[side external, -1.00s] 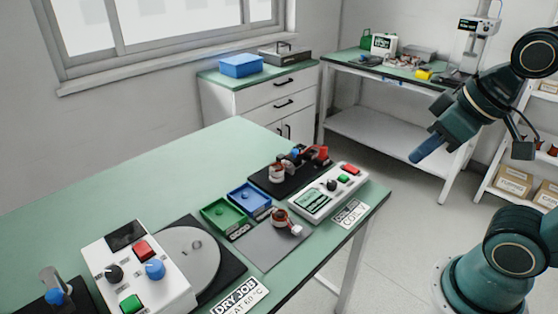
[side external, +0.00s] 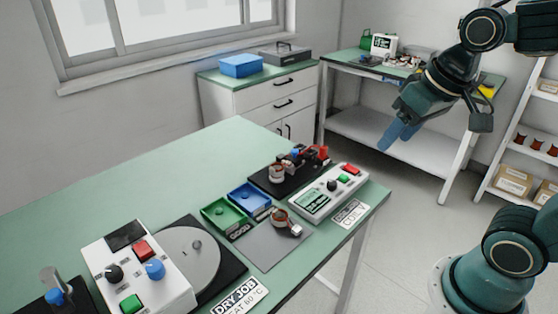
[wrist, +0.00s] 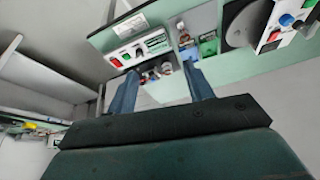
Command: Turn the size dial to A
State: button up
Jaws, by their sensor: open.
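Dials show on two white boxes on the green table; I cannot read which one is the size dial. The right box (side external: 314,204) has a small black dial (side external: 332,185), a green screen, and green and red buttons. The left box (side external: 132,258) has a black dial (side external: 114,274) and a blue dial (side external: 155,269). The dials' letters are too small to read. My gripper (side external: 396,138) is open and empty, in the air beyond the table's right end, apart from both boxes. In the wrist view its two blue fingers (wrist: 160,82) stand apart, with the right box (wrist: 140,49) beyond them.
Green and blue trays (side external: 224,215), a grey mat (side external: 266,248) with a wound part, and a black fixture board (side external: 267,181) lie near the right box. A round plate (side external: 190,262) sits beside the left box. The far left of the table (side external: 150,170) is clear.

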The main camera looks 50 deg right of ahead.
jog(key=w+d+f+m+g, duration=0.1)
jog(key=w+d+m, duration=0.15)
jog(key=w, duration=0.35)
jog(key=m+g, duration=0.3)
jog(key=m, duration=0.4)
send_over(332, 183)
notch_tip(332, 183, down, 14)
jog(key=shift+s+d+n, duration=0.2)
jog(key=shift+d+n, duration=0.05)
jog(key=shift+d, duration=0.05)
jog(key=shift+f, duration=0.1)
jog(key=f, duration=1.3)
jog(key=shift+w+a+f, duration=0.15)
jog(key=shift+w+f, duration=0.05)
jog(key=c, duration=1)
